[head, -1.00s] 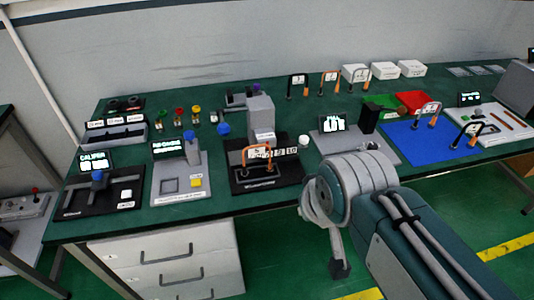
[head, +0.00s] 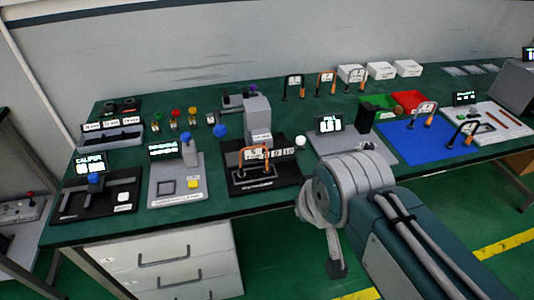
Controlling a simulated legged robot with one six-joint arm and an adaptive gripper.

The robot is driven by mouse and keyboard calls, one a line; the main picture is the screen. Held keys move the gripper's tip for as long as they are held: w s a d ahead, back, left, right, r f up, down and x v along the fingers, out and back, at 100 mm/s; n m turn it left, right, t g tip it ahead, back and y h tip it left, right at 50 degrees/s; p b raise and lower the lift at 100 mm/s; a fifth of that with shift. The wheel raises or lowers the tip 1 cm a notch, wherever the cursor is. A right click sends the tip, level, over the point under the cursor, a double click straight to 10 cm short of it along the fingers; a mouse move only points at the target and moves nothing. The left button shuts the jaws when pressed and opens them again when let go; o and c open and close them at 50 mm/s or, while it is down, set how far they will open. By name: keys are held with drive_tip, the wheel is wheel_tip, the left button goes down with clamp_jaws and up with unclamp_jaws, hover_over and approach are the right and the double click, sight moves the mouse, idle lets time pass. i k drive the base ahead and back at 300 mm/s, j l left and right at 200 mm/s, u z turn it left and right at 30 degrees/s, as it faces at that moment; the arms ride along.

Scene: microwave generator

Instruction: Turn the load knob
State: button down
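I cannot make out a knob marked as the load knob. A grey upright device (head: 257,115) stands mid-bench on a black base. A round blue knob-like part (head: 220,130) is at its left, and a white ball-shaped part (head: 300,141) is at its right. The labels are too small to read. My arm reaches in from the lower right, in front of the bench. A dark end piece (head: 336,268) hangs below its grey joint, apart from the bench devices. I cannot tell its finger opening; the arm hides part of it.
The green bench (head: 215,205) holds a caliper station (head: 100,200) and a grey pad station (head: 165,200) at left. A blue mat (head: 405,145) and red tray (head: 409,101) are at right. White drawers (head: 165,250) stand below. Green floor is open at lower right.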

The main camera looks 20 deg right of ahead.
sight(368, 146)
drive_tip(key=i+l, duration=0.2)
drive_tip(key=l, duration=0.2)
drive_tip(key=i+l+z, duration=0.1)
drive_tip(key=i+l, duration=0.15)
drive_tip(key=l, duration=0.2)
drive_tip(key=i+l, duration=0.25)
drive_tip(key=l, duration=0.15)
